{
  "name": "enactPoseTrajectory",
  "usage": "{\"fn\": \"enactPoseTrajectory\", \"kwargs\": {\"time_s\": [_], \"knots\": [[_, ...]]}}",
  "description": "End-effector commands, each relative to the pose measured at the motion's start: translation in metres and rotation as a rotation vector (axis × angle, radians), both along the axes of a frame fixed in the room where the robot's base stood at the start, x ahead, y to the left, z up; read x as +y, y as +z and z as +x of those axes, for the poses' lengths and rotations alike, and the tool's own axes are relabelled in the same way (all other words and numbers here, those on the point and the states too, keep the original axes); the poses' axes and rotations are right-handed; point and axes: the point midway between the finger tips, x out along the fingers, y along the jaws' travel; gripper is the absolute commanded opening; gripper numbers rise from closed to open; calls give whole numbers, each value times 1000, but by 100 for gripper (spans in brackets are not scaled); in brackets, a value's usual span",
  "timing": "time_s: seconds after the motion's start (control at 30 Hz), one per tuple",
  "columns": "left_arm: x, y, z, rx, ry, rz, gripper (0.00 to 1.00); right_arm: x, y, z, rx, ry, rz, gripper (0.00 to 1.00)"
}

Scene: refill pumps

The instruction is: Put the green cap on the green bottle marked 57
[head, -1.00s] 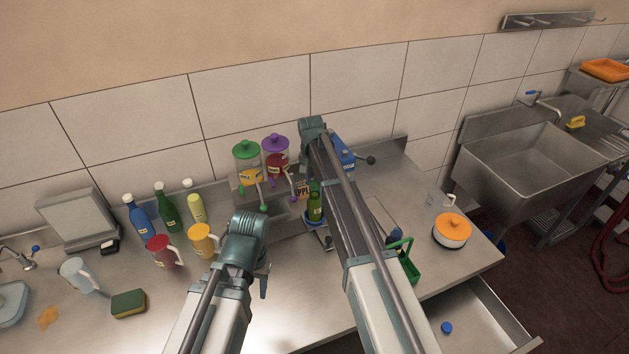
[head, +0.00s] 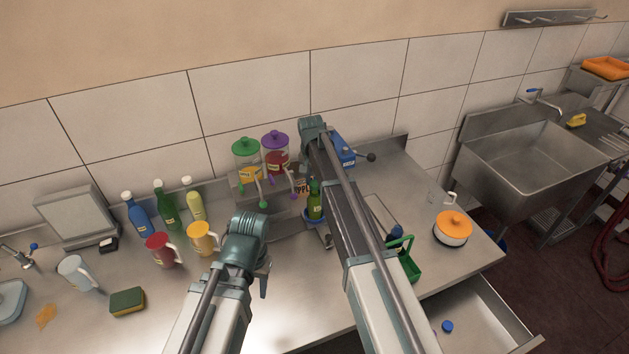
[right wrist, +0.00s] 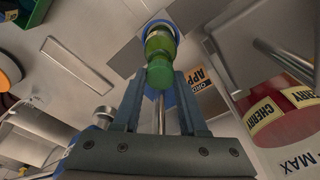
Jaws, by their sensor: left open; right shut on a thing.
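The green bottle (head: 315,207) stands upright in a blue round holder in the middle of the counter, beside my right arm. Its number is too small to read. The right wrist view looks along the bottle (right wrist: 158,44). A darker green round piece, apparently the green cap (right wrist: 160,76), is at its near end between my right fingertips. My right gripper (right wrist: 159,84) is shut on it. I cannot tell whether the cap is seated or just above the neck. My right fingers are hidden in the head view. My left gripper (head: 263,285) is open and empty above the counter.
Green-lidded (head: 246,160) and purple-lidded (head: 276,153) dispensers stand behind the bottle. Bottles and mugs are at left, with a sponge (head: 127,301). A green caddy (head: 408,265) and orange-lidded pot (head: 452,229) are at right. An open drawer holds a blue cap (head: 447,327).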

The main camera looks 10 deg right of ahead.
Motion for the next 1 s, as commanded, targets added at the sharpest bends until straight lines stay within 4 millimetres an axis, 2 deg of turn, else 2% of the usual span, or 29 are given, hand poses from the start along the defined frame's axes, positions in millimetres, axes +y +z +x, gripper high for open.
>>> {"fn": "enactPoseTrajectory", "kwargs": {"time_s": [1.0], "knots": [[0,-4,0,0,0,0,45,0,-4,0,0,0,0,10]]}}
